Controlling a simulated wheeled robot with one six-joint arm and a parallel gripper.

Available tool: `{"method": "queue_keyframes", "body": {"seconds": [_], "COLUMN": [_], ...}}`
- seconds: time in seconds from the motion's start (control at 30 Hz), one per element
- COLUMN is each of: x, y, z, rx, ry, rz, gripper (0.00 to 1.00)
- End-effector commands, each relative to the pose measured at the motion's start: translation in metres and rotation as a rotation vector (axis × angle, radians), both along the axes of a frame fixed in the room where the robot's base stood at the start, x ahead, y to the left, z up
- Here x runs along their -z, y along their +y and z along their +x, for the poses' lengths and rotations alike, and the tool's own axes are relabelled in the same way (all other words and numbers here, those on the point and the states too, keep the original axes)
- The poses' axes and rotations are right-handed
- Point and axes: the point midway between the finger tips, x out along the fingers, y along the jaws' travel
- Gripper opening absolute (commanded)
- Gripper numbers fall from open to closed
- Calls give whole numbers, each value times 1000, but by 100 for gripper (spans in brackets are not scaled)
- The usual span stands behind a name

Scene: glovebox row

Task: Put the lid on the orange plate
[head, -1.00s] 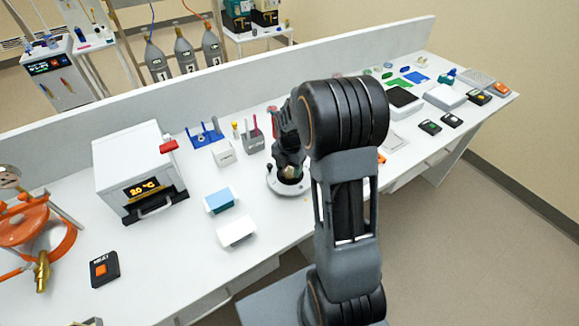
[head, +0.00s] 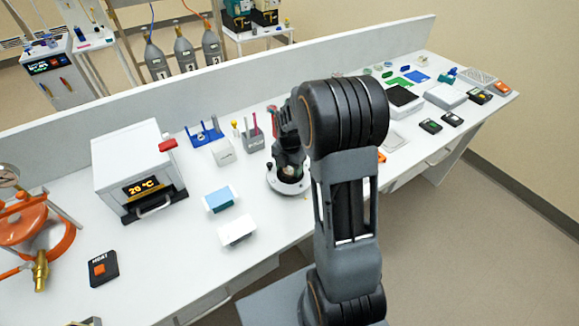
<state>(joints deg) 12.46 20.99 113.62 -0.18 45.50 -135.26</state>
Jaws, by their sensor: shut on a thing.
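My gripper (head: 289,163) is small in the head view, beyond my arm's large elbow. Its dark fingers point down over a grey round disc (head: 276,187) with small dark studs, which looks like the lid. The fingers look shut at its centre, but the contact itself is too small to see. I cannot tell whether the disc touches the bench. An orange patch (head: 381,157) shows at the right edge of my arm. It may be part of the orange plate; most of it is hidden behind my arm.
A white heater box (head: 138,170) showing 20 °C, a blue-topped block (head: 220,199) and a white block (head: 237,230) stand left of my gripper. An orange apparatus with a gauge (head: 30,225) is at far left. Pads and trays (head: 445,96) fill the bench's far right. A low wall runs behind.

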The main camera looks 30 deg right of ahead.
Motion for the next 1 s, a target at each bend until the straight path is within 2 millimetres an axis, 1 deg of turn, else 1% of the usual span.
{"method": "queue_keyframes", "body": {"seconds": [0.3, 0.33, 0.6, 0.87, 1.0], "x": [0, 0, 0, -1, -11], "y": [0, 0, 0, 0, 0], "z": [0, 0, 0, 0, 1], "rx": [0, 0, 0, 0, 0], "ry": [0, 0, 0, 0, -3], "rz": [0, 0, 0, 0, -1], "gripper": [35, 60, 86, 87, 87]}}
